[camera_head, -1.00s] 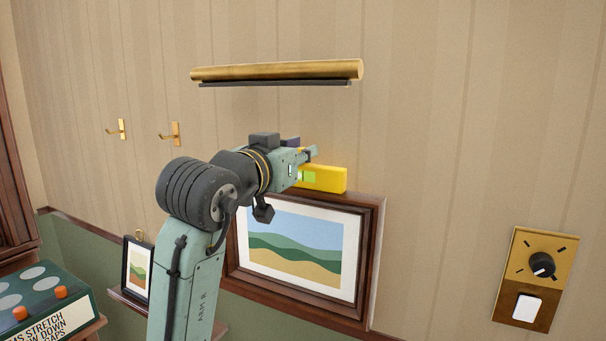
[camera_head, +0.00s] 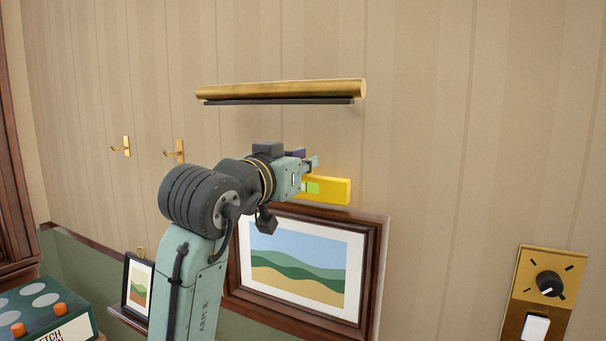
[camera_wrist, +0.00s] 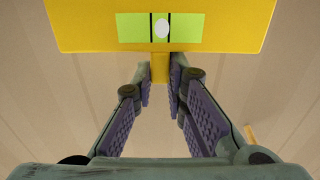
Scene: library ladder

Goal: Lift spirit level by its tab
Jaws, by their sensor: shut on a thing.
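The yellow spirit level (camera_head: 337,191) with its green vial (camera_head: 313,188) is just above the top edge of the framed landscape picture (camera_head: 300,268) in the head view. A narrow sliver of wall seems to show between level and frame, but I cannot be sure they are apart. In the wrist view the level (camera_wrist: 90,25) fills the top, and its tab (camera_wrist: 160,68) points down between my fingers. My gripper (camera_wrist: 161,84) is shut on the tab. In the head view my gripper (camera_head: 312,165) reaches the level from the left, and the tab is hidden.
A brass picture light (camera_head: 285,91) is on the wall above my gripper. Two brass hooks (camera_head: 178,151) are at left. A small framed picture (camera_head: 138,285) stands at lower left. A brass switch plate (camera_head: 541,295) is at right. The wall between is clear.

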